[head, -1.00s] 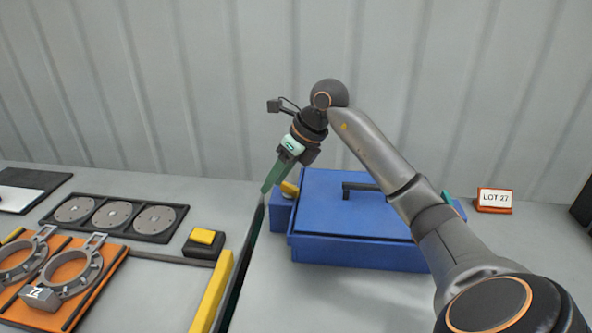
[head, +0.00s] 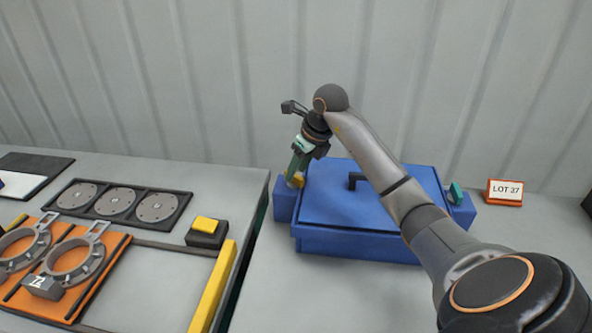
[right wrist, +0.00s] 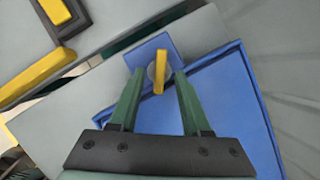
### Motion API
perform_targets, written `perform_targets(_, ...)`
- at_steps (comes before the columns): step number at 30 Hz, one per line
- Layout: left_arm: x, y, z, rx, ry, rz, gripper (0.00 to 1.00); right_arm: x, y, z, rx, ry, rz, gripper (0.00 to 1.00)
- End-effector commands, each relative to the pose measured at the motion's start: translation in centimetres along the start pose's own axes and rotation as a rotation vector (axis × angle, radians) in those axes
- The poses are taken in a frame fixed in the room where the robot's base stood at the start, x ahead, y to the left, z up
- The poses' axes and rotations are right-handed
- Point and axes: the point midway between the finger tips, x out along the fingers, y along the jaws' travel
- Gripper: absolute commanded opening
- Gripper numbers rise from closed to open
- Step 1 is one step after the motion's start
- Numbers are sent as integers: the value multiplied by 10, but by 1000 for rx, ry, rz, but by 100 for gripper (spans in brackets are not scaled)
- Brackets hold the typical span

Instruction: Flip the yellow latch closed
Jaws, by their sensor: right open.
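The yellow latch (right wrist: 159,72) is a short bar on a round pivot on a blue block (right wrist: 137,52) at the left side of the blue box. In the right wrist view it lies between the two green fingers of my right gripper (right wrist: 154,80), which is open. In the head view the latch (head: 297,181) shows partly behind the fingers of the right gripper (head: 292,180). The blue box (head: 345,243) has a shut blue lid with a dark handle (head: 356,180). Whether the fingers touch the latch I cannot tell. My left gripper is not in view.
A green latch-like piece (head: 455,192) is on the box's right side, near a LOT 27 sign (head: 504,193). To the left are a yellow button on a black base (head: 206,231), a yellow bar (head: 213,288), a tray of discs (head: 117,203) and an orange fixture (head: 72,275). Grey table is clear before the box.

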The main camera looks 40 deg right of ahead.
Motion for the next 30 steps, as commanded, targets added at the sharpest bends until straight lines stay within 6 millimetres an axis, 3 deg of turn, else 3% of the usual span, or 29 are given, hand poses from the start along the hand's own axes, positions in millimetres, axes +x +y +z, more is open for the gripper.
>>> perform_targets(6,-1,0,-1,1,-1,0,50,16,0,0,0,-1,1,48)
perform_targets(14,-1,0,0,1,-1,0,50,17,0,0,-1,-2,1,48)
perform_targets(27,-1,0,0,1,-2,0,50,16,0,0,-1,-1,0,0)
perform_targets(30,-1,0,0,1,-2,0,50,16,0,0,-1,-1,0,0)
